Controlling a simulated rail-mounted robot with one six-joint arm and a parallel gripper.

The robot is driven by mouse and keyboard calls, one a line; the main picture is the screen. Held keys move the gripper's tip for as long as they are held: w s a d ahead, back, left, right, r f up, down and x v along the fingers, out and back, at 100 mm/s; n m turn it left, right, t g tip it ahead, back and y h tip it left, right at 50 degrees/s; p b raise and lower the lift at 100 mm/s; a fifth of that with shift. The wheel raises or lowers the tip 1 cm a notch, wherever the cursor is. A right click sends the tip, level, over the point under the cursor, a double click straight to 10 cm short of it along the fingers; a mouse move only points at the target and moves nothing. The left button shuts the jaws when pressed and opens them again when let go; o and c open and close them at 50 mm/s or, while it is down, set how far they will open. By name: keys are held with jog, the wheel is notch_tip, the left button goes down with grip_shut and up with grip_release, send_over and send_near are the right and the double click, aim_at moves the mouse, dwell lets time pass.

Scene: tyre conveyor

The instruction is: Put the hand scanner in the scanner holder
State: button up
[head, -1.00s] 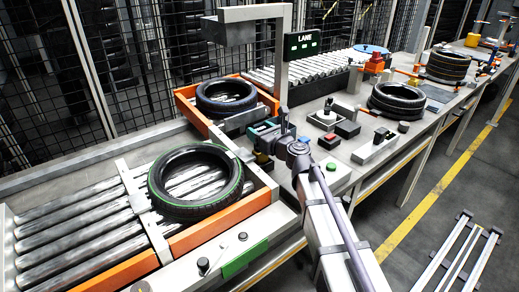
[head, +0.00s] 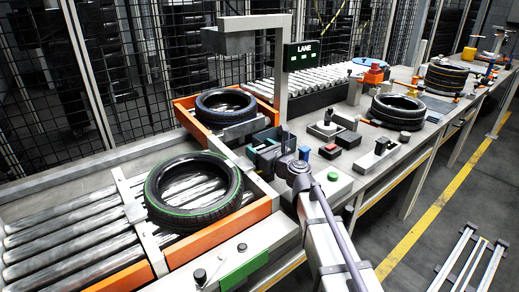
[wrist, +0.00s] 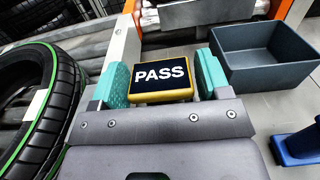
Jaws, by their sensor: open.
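My gripper (wrist: 163,76) is open, its two teal fingers apart. Between them, in the wrist view, is a yellow-edged block (wrist: 161,78) with a black face reading PASS; it may be the hand scanner, but I cannot tell surely. A gap shows beside the right finger, and I see no firm grip on it. A dark open bin (wrist: 262,55) stands just right of the fingers. A blue upright piece (wrist: 298,145) is at the lower right, also in the head view (head: 304,153). I cannot tell which fixture is the scanner holder. My wrist hides part of the bench in the head view.
A green-striped tyre (head: 194,190) lies on the rollers at left, close to my gripper. Another tyre (head: 226,104) sits in the orange-sided frame behind. A grey post with the LANE sign (head: 300,56) rises behind the bin. A dark device on a grey base (head: 378,150) stands right.

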jog(key=v, duration=1.1)
jog(key=shift+s+d, duration=0.25)
jog(key=shift+s, duration=0.05)
